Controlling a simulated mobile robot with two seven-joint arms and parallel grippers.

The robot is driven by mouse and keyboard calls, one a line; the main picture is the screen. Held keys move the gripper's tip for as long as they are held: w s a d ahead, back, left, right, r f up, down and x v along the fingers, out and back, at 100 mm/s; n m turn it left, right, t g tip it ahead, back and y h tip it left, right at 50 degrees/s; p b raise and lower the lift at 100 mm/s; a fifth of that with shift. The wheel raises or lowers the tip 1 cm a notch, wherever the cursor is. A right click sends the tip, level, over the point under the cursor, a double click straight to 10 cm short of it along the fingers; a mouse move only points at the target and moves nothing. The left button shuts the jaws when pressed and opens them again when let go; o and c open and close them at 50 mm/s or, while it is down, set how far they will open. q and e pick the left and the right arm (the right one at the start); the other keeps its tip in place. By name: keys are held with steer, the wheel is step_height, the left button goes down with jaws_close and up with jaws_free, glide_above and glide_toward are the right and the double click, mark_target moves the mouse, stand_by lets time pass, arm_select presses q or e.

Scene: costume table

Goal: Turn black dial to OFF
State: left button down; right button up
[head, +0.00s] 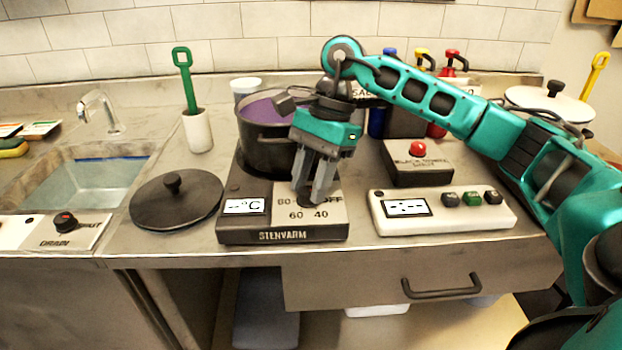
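The hot plate (233,225) marked STENVARM stands on the steel counter, with a display reading °C on its front left. Its control panel shows the marks 80, 60, 40 and OFF, with OFF at the upper right. The black dial sits amid these marks and is mostly hidden by my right gripper (311,193). That gripper points down with its fingertips at the dial, one on each side as far as I can see. I cannot tell whether the fingers press on it, nor where the dial points. My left gripper is out of view.
A dark pot (262,152) with purple contents stands on the hot plate, close behind my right gripper. A black lid (176,202) lies to the left. A white box with buttons (443,212) and a box with a red button (417,163) stand to the right.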

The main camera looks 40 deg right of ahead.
steer(key=o, duration=0.4)
steer(key=shift+r, duration=0.1)
arm_select(q)
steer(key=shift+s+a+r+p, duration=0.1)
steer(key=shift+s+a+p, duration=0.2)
steer(key=shift+p, duration=0.25)
arm_select(e)
steer(key=v, duration=1.2)
steer(key=shift+d+r, duration=0.15)
steer(key=shift+r, duration=0.15)
